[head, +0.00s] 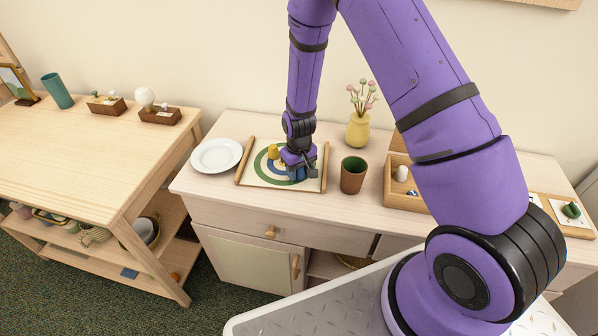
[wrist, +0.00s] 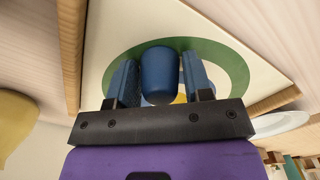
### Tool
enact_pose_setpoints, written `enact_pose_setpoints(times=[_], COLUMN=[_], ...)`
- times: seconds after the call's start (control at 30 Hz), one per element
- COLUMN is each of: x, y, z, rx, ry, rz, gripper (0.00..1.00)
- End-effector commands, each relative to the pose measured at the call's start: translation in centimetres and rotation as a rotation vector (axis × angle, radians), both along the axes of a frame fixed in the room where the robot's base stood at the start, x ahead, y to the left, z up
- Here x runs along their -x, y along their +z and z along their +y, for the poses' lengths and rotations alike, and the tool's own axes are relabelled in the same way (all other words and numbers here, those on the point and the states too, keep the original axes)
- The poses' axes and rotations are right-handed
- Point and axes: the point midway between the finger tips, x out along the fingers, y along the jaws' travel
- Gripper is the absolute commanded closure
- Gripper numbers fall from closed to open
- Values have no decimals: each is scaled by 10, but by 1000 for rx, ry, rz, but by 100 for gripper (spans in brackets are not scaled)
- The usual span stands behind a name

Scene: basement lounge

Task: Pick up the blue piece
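The blue piece (wrist: 159,75) is a smooth rounded cylinder in the wrist view, in front of a green ring on a cream board (wrist: 110,42). My gripper (wrist: 160,80) has its two blue fingers on either side of the piece, with narrow gaps showing, so it looks open around it. A yellow piece (head: 273,152) stands on the board just left of my gripper.
The board has wooden rails at its sides. A white plate (head: 216,155) lies to its left, a brown and green cup (head: 353,175) to its right. A yellow vase (head: 358,130) stands behind, and a wooden tray (head: 398,200) with small things is further right.

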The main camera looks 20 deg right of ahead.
Motion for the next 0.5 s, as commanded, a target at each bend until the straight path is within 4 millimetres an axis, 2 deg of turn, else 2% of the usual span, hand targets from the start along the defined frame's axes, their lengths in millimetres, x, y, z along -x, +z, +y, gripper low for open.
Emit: enact_pose_setpoints(times=[0.03, 0.1, 0.13, 0.5], x=[0, 0, 0, 0], y=[0, 0, 0, 1], z=[0, 0, 0, 0], rx=[0, 0, 0, 0], ry=[0, 0, 0, 0], rz=[0, 0, 0, 0], gripper=[66, 82, 84, 85])
